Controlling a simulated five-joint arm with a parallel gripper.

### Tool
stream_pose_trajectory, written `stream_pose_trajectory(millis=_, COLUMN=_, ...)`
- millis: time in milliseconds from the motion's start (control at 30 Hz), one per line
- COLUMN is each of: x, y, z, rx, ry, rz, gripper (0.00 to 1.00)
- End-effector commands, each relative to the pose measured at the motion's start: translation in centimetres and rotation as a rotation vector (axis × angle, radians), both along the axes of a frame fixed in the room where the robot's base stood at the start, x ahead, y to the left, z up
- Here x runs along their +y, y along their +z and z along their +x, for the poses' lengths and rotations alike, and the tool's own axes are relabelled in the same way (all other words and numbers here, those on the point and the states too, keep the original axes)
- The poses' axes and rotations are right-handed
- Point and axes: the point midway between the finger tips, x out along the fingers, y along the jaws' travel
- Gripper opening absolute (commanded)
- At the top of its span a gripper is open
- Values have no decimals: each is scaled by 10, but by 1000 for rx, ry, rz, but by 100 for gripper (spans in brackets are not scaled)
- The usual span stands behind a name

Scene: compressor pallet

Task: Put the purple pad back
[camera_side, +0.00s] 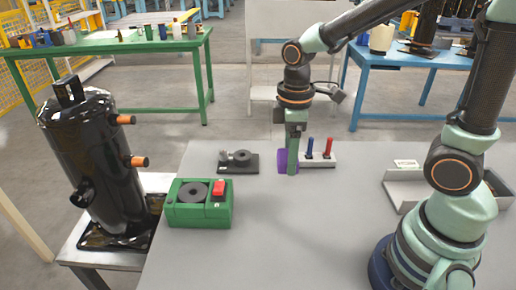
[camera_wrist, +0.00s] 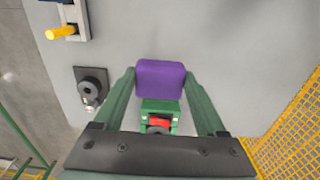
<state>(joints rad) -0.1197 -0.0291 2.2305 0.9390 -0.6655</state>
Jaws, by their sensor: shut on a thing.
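The purple pad (camera_side: 282,161) is held in my gripper (camera_side: 292,166), low over the grey table, in the side view. I cannot tell whether it touches the table. In the wrist view the purple pad (camera_wrist: 160,80) sits between the two green fingers of my gripper (camera_wrist: 161,74), which are shut on it. In the side view one finger covers part of the pad.
A black plate with a round part (camera_side: 239,159) lies left of my gripper. A green box with a red switch (camera_side: 200,207) stands front left. A white rack (camera_side: 322,161) with blue and red pieces is close on the right. The front middle is clear.

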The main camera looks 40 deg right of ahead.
Motion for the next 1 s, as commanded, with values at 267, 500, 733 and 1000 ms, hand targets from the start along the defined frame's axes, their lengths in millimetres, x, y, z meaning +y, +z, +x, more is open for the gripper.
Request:
stream_pose_trajectory(millis=267, x=-21, y=53, z=-18, rx=-4, ry=-2, rz=0, gripper=22)
stream_pose_trajectory(millis=500, x=-24, y=36, z=-24, rx=8, ry=1, rz=-1, gripper=22)
stream_pose_trajectory(millis=733, x=-23, y=-21, z=-25, rx=12, ry=1, rz=-1, gripper=22)
stream_pose_trajectory(millis=1000, x=-23, y=-79, z=-24, rx=9, ry=1, rz=-1, gripper=22)
